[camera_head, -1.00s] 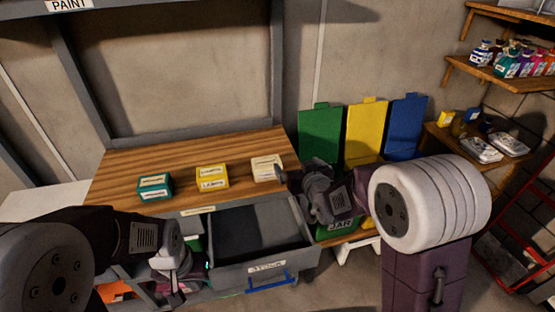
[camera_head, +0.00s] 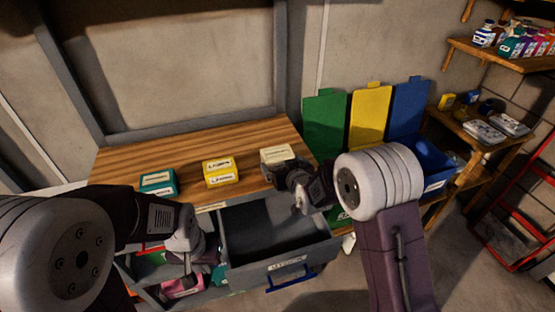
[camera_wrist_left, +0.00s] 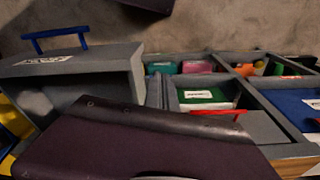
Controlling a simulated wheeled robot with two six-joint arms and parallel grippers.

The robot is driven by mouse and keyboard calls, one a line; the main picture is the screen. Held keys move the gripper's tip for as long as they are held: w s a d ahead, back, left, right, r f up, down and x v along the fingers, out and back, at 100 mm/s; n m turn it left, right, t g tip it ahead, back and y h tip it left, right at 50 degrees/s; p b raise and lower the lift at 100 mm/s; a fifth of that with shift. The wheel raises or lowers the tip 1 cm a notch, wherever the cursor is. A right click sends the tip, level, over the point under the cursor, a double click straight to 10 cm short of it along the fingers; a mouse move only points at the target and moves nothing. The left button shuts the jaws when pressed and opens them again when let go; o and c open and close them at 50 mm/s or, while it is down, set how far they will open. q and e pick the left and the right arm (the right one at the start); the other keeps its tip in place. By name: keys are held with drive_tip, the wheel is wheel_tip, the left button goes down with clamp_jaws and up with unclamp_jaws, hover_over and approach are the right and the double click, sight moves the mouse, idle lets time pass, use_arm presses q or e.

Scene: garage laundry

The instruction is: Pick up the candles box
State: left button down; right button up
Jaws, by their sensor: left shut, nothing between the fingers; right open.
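Three small boxes stand in a row on the wooden worktop (camera_head: 130,160): a teal box (camera_head: 158,183), a yellow box (camera_head: 221,172) and a cream box (camera_head: 277,157). Their labels are too small to read, so I cannot tell which one holds candles. My right gripper (camera_head: 281,175) is open, close to the front of the cream box and partly covering it. I cannot tell whether it touches the box. My left gripper (camera_head: 190,275) is shut and empty, low in front of the worktop, left of the open drawer.
An open grey drawer (camera_head: 320,254) with a blue handle (camera_head: 291,282) juts out below the worktop. Compartments with small boxes, including a green one (camera_wrist_left: 203,96), lie beside it. Green, yellow and blue bins with raised lids (camera_head: 369,115) stand right. Shelves (camera_head: 510,65) and a red ladder follow.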

sight(275, 148)
drive_tip(key=x, duration=0.5)
drive_tip(key=shift+a, duration=0.1)
drive_tip(key=shift+s+r, duration=0.1)
drive_tip(key=c, duration=1.2)
drive_tip(key=shift+r, duration=0.5)
wheel_tip(275, 148, up, 3)
drive_tip(key=shift+p, duration=0.3)
drive_tip(key=d+r+p, duration=0.1)
drive_tip(key=d+r, duration=0.2)
drive_tip(key=d, duration=0.3)
drive_tip(key=s+d+r, duration=0.1)
drive_tip(key=d+r, duration=0.3)
drive_tip(key=d, duration=0.1)
drive_tip(key=shift+d+p, duration=0.35)
drive_tip(key=shift+p, duration=0.05)
